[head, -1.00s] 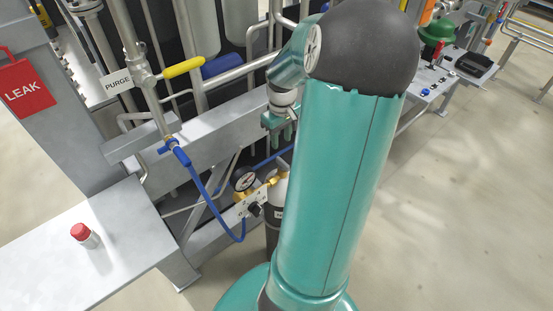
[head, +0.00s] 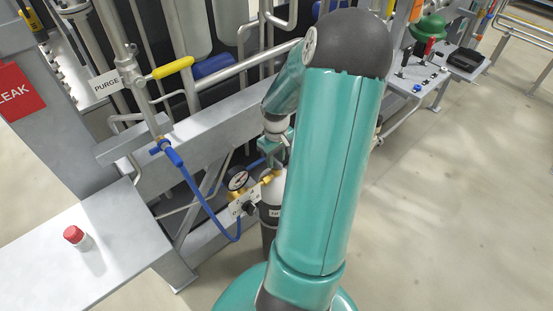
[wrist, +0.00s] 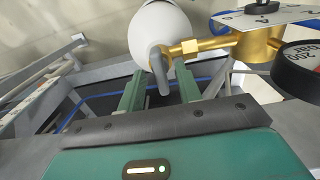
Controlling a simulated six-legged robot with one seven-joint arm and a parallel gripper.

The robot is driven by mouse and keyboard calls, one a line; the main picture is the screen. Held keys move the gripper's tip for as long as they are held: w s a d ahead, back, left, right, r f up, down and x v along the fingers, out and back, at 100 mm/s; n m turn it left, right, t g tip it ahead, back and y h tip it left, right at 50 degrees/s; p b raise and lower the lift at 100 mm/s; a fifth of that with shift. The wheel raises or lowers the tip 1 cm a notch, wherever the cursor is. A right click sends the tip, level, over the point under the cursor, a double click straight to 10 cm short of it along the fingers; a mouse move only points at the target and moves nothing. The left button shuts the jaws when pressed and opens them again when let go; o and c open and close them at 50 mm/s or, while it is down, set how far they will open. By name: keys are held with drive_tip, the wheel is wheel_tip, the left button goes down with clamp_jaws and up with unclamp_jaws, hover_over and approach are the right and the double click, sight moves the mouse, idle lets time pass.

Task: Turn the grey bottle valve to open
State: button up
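The gas bottle (head: 272,192) stands upright beside the frame in the head view, with a pale top and darker body, partly hidden by my arm. In the wrist view its rounded white shoulder (wrist: 160,28) shows at top centre. The grey valve handle (wrist: 158,62) joins a brass fitting there and lies between my two green fingertips. My gripper (wrist: 160,80) is open, with a visible gap on both sides of the handle. In the head view my gripper (head: 276,146) is just above the bottle top, and the valve is not clearly visible.
A brass regulator (wrist: 250,47) with a gauge (head: 237,179) and plate (head: 241,204) sits close beside the valve. A blue hose (head: 205,205) runs to the purge line. A yellow-handled valve (head: 173,68) is higher up. A grey bench with a red-capped item (head: 75,236) is at left.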

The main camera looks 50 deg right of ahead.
clamp_jaws()
drive_tip(key=shift+n, duration=2.3)
drive_tip(key=n, duration=0.4)
drive_tip(key=shift+n, duration=0.3)
